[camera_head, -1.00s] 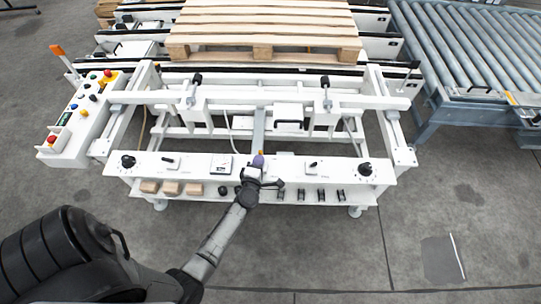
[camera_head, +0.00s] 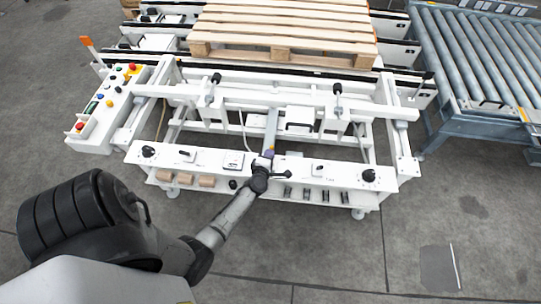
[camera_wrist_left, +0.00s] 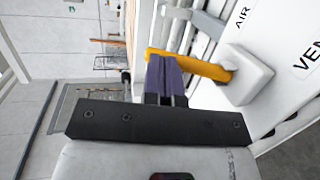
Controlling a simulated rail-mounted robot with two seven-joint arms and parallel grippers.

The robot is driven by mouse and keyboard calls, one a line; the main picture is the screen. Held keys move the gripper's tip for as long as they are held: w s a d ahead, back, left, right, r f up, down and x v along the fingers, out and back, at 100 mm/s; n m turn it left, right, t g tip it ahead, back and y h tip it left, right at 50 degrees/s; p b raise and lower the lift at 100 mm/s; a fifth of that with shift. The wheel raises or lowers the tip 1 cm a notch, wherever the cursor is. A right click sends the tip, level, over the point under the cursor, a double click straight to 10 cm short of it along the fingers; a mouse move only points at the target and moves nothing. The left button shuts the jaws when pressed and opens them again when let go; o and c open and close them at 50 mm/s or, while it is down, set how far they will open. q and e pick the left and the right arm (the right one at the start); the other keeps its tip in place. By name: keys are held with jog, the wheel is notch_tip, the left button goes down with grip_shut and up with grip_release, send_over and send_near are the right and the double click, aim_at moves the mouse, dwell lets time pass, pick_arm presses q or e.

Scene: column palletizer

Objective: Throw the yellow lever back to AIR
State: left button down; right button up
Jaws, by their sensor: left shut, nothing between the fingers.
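The yellow lever (camera_wrist_left: 205,67) shows in the left wrist view, reaching out leftward from a white hub (camera_wrist_left: 247,74) on the panel. The panel beside it carries the label AIR (camera_wrist_left: 242,18) and a partly cut-off label starting VEN (camera_wrist_left: 307,58). My left gripper (camera_wrist_left: 165,60) is shut and empty. Its purple fingertips overlap the lever near its free end; I cannot tell whether they touch it. In the head view, my left gripper (camera_head: 268,153) is at the middle of the white front panel (camera_head: 215,174), and hides most of the lever there.
The panel has black knobs (camera_head: 369,176) and small switches. Wooden blocks (camera_head: 207,181) sit on a shelf below it. A wooden pallet (camera_head: 285,28) lies behind, a button box (camera_head: 103,104) stands at left, and a roller conveyor (camera_head: 480,75) at right. The floor in front is open.

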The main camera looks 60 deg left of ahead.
dwell(0.6)
pick_arm(q)
jog(key=shift+r+p, duration=0.2)
jog(key=shift+p, duration=0.1)
jog(key=r+p+v, duration=0.2)
jog(key=p+v, duration=0.4)
jog(key=v, duration=0.7)
jog(key=shift+r, duration=0.2)
jog(key=shift+s, duration=0.1)
